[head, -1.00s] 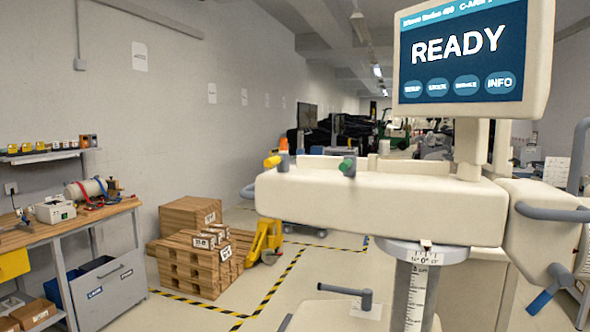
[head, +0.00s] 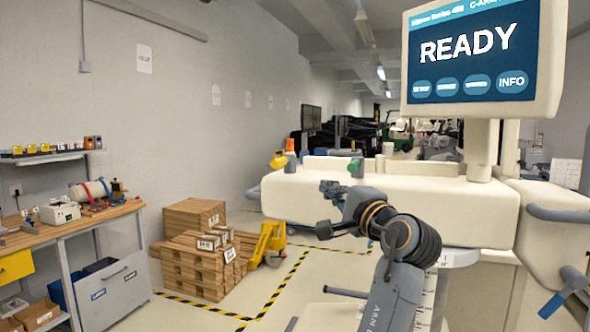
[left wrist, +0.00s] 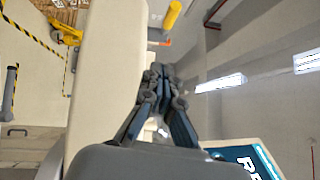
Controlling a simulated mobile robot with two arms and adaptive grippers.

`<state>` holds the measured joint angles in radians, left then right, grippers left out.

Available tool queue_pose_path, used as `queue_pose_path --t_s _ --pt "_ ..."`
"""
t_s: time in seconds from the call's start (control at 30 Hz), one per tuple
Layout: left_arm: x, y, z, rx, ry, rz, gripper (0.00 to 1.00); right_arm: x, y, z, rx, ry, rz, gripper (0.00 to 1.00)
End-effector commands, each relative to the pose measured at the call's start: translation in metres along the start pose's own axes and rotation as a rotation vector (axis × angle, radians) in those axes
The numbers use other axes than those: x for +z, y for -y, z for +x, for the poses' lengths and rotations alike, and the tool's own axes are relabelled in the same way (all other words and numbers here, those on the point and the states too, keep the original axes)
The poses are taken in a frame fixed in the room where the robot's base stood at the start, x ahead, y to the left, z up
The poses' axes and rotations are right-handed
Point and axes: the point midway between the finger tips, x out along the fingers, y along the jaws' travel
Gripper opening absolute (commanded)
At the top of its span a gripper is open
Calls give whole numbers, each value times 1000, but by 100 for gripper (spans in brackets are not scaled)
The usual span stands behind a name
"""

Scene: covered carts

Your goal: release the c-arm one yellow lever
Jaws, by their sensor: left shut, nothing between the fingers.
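The yellow lever (head: 278,161) sits on a grey post at the left end of the cream C-arm body (head: 390,205), its knob pointing left. In the left wrist view the yellow lever (left wrist: 173,15) shows near the top edge, beyond my fingertips. My left gripper (head: 330,188) is in front of the C-arm body, right of and a little below the lever in the head view, and apart from it. Its fingers (left wrist: 160,72) are shut together with nothing between them. My right gripper is not in view.
A green knob (head: 355,167) on a similar grey post stands right of the yellow lever. The screen (head: 475,52) reading READY rises above the body. A workbench (head: 70,222), stacked wooden crates (head: 200,262) and a yellow pallet jack (head: 270,243) are at left.

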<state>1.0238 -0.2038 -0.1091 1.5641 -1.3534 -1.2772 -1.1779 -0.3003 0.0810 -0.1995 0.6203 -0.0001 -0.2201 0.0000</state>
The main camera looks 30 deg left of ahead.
Motion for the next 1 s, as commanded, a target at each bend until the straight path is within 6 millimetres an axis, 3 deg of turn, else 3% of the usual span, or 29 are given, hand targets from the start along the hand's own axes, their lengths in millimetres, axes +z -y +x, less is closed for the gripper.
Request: queue_pose_path --t_s 0.37,0.53,1.0 --pt "2 6 0 -7 8 5 0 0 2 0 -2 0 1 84" --pt "3 7 10 -6 10 7 0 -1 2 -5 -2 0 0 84" --pt "4 10 103 -5 10 8 0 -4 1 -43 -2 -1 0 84"
